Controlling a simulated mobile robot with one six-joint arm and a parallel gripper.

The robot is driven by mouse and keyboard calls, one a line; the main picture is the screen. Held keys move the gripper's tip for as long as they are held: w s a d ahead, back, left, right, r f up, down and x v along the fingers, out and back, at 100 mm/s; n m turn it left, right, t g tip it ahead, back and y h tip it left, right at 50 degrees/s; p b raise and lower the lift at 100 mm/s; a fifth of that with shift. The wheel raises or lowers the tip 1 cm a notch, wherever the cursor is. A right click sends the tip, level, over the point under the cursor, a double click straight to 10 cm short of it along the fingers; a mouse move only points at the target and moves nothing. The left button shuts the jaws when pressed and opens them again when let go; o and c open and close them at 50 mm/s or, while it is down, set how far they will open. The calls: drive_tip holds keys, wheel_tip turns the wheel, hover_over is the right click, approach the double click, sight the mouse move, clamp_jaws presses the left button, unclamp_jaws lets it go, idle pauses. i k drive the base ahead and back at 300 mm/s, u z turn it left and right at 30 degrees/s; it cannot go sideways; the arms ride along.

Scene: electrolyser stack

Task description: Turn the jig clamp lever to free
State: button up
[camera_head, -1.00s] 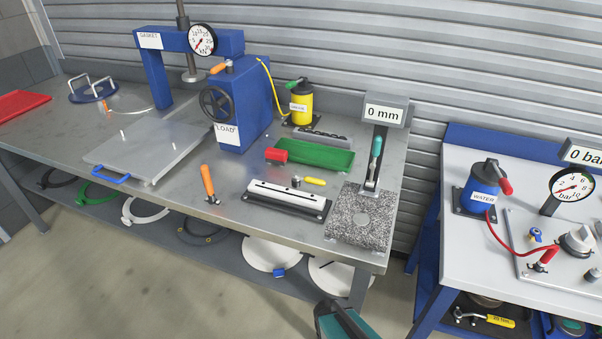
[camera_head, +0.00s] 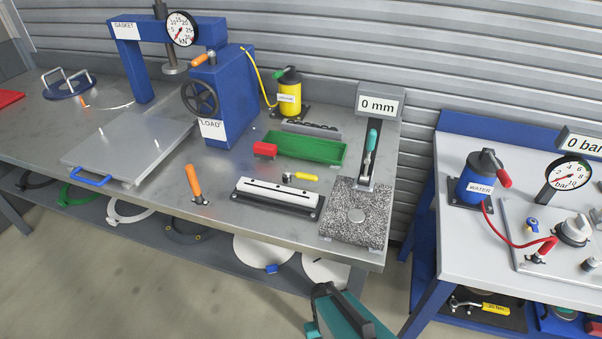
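An orange-handled lever (camera_head: 194,182) stands on the near part of the grey steel bench, on a small metal base. It leans to the left at the top. It stands between a flat grey plate with two upright pins (camera_head: 130,148) and a white bar on a black base (camera_head: 278,194). No label marks it as the jig clamp lever, so I cannot be sure that it is. A teal and black part of my arm (camera_head: 340,318) shows at the bottom edge, in front of the bench and well apart from the lever. I see no gripper fingers.
A blue press (camera_head: 228,100) with a handwheel and gauge stands behind the lever. A green tray (camera_head: 305,148), a yellow pump bottle (camera_head: 289,92) and a speckled stone block (camera_head: 345,228) are to the right. A second bench (camera_head: 450,225) stands farther right, across a narrow gap.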

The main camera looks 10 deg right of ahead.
sight(286, 172)
drive_tip(key=u, duration=0.45)
drive_tip(key=k, duration=1.35)
drive_tip(key=u, duration=0.7)
drive_tip(key=i, duration=1.45)
drive_tip(key=u, duration=0.75)
